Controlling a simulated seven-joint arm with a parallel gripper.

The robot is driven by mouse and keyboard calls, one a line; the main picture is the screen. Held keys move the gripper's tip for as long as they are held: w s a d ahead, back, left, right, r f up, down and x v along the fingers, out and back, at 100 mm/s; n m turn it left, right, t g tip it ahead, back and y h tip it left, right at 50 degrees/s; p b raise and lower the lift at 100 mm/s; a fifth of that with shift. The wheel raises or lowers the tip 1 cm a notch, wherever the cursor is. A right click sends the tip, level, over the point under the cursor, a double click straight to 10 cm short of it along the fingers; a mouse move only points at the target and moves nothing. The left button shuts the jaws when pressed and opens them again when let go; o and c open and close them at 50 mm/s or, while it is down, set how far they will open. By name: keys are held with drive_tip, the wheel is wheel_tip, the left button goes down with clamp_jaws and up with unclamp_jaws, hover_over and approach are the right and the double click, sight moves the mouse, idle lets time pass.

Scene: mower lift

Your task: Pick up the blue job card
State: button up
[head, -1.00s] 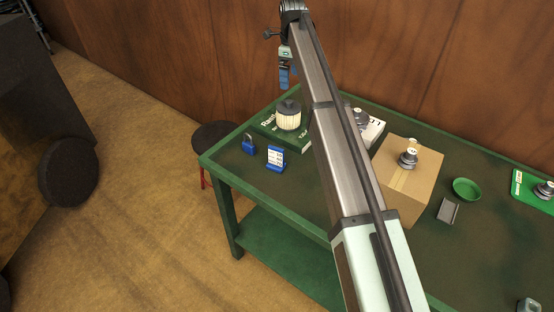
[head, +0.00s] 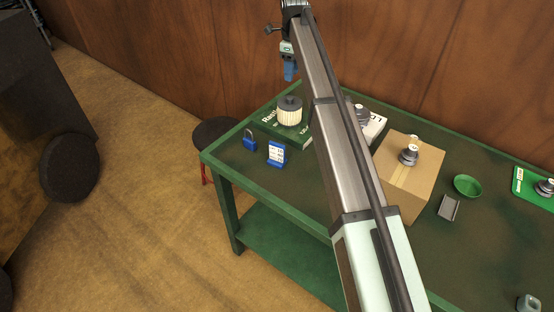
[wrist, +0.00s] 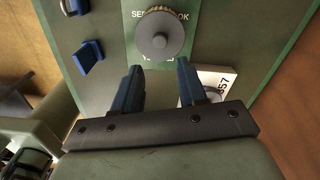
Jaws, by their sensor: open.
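The blue job card (head: 276,154) stands upright near the left front of the green table, showing a white face with dark marks in the head view. In the wrist view, what looks like the card (wrist: 88,56) is seen from above, left of the fingers. My gripper (head: 290,72) is high beyond the table's left back corner in the head view, small and partly hidden by my arm. The wrist view shows its two blue fingers (wrist: 160,82) apart with nothing between them. The gripper is well away from the card.
A blue padlock (head: 250,143) stands close left of the card. Behind them, a cylindrical filter (head: 289,112) stands on a green service book (head: 266,126). A cardboard box (head: 405,185) and green bowl (head: 467,186) lie right. My arm crosses above the table (head: 300,190).

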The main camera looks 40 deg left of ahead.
hover_over(277, 160)
drive_tip(key=w, duration=0.1)
drive_tip(key=shift+m, duration=0.4)
wheel_tip(277, 160, down, 12)
drive_tip(key=shift+f, duration=0.2)
drive_tip(key=shift+s+a+f, duration=0.1)
drive_tip(key=shift+s+f, duration=0.05)
drive_tip(key=shift+f, duration=1.2)
drive_tip(key=shift+s+a+f, duration=0.1)
drive_tip(key=shift+f, duration=1.2)
clamp_jaws()
